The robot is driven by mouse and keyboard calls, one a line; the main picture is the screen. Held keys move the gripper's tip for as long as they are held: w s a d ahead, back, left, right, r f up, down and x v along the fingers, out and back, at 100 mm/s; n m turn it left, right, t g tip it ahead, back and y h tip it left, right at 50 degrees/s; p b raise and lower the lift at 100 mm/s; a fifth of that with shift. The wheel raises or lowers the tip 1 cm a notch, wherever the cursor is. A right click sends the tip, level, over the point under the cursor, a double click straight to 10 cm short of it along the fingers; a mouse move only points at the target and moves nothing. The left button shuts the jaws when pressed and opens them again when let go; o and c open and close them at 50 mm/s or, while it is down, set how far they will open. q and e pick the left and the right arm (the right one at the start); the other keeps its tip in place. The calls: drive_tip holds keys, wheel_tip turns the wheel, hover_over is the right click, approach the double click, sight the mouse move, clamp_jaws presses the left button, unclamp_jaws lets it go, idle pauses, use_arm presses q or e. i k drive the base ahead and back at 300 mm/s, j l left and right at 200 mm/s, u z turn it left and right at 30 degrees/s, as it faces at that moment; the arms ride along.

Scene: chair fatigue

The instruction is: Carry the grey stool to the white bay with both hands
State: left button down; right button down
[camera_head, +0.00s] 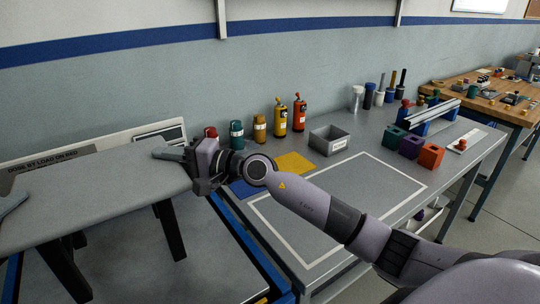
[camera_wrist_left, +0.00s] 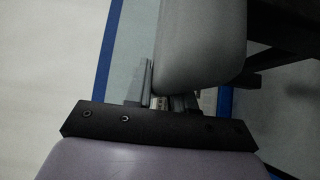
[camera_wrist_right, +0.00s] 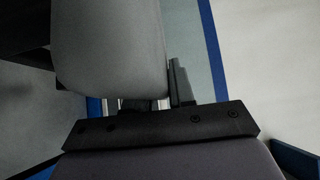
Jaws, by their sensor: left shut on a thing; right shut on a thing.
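The grey stool (camera_head: 90,200) is at the left in the head view, its flat seat tilted in the picture and its black legs (camera_head: 62,268) below. My right gripper (camera_head: 172,154) is shut on the right end of the seat, and the right wrist view shows the seat (camera_wrist_right: 110,45) between its fingers. My left gripper (camera_head: 10,202) shows only a finger at the left picture edge; the left wrist view shows it shut on the seat (camera_wrist_left: 200,45). The white bay (camera_head: 345,205) is an empty white outline on the grey table. I cannot tell whether the legs touch anything.
A grey surface with a blue edge (camera_head: 250,240) lies below the stool. Behind the bay stand a grey bin (camera_head: 329,140), yellow (camera_head: 280,117) and orange (camera_head: 299,115) bottles, and coloured blocks (camera_head: 411,146). A sign board (camera_head: 60,165) stands behind the stool.

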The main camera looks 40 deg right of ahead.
sight(343, 195)
drive_tip(key=l+z, duration=0.25)
drive_tip(key=l, duration=0.8)
drive_tip(key=l+z, duration=0.25)
drive_tip(key=l, duration=0.85)
